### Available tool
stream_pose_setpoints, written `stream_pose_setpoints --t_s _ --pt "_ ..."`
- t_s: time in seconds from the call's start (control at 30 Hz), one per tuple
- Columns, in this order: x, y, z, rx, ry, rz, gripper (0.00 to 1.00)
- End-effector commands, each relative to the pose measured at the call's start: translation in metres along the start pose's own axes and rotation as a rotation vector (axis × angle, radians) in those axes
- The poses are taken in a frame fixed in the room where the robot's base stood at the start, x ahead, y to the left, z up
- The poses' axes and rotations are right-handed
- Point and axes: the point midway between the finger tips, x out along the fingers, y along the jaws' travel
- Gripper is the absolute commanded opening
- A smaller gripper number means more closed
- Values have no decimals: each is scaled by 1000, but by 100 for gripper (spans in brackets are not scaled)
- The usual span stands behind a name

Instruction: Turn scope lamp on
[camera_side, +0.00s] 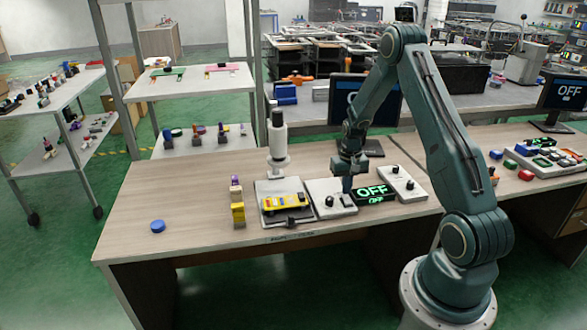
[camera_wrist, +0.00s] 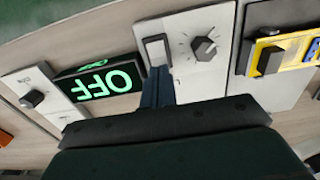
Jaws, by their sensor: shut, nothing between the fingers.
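A white panel (camera_side: 325,188) on the bench carries a dark knob (camera_side: 329,201) and a rocker switch (camera_side: 347,201). In the wrist view the rocker (camera_wrist: 157,50) is a pale plate in a dark frame, beside the dark knob (camera_wrist: 204,48) with dial marks. A black display (camera_side: 373,191) next to the panel reads OFF in green; it also shows upside down in the wrist view (camera_wrist: 103,83). My gripper (camera_side: 347,187) points down, shut and empty, over the rocker end of the panel. In the wrist view its fingertips (camera_wrist: 158,72) are at the rocker's near edge; I cannot tell whether they touch.
Left of the panel, a yellow device (camera_side: 285,203) lies on a grey plate, with a white microscope (camera_side: 278,145) behind. Right of the display is another white panel with knobs (camera_side: 404,184). A blue disc (camera_side: 158,226) sits on clear bench at left.

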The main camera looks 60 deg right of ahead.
Motion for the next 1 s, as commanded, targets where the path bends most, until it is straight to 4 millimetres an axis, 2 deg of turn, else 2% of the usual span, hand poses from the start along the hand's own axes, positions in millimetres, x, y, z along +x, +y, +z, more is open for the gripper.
stream_pose_setpoints --t_s 1.0 --pt "11 0 0 0 -1 0 0"
